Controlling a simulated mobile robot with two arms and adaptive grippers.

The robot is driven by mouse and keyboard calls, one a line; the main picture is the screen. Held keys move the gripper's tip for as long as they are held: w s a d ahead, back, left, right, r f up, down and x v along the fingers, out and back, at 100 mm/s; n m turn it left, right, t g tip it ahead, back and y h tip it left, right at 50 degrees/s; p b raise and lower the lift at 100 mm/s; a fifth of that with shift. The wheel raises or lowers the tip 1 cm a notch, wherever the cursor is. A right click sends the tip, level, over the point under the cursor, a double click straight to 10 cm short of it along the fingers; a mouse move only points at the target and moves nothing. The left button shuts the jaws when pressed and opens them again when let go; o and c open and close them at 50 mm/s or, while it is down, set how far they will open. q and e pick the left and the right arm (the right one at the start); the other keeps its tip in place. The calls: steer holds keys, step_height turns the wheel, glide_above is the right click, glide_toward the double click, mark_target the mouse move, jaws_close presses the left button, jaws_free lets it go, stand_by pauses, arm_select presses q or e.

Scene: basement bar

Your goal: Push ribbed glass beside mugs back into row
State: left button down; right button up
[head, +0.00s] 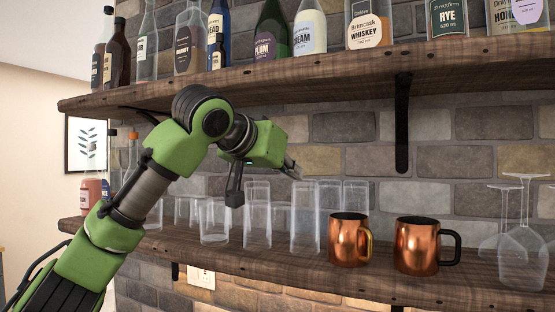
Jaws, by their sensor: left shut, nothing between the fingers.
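Clear glasses stand in a group on the lower shelf (270,264). The tall glass (305,225) closest to the copper mugs stands upright at the front of the group, just left of the left mug (348,240); its ribbing is hard to make out. The right mug (415,246) stands beside it with a dark handle. My left gripper (293,169) is shut and empty. In the picture it is at the upper left of the tall glass; whether it touches the glass I cannot tell. My right gripper is out of view.
Another tall glass (257,225) and a short glass (214,222) stand further left, with more glasses behind. Stemmed glasses (523,250) are at the right. The upper shelf (330,69) with bottles runs above my left arm. A black bracket (402,125) hangs below it.

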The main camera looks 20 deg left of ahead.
arm_select(q)
steer(key=shift+w+d+f, duration=0.15)
steer(key=shift+w+f, duration=0.55)
steer(key=shift+f, duration=0.1)
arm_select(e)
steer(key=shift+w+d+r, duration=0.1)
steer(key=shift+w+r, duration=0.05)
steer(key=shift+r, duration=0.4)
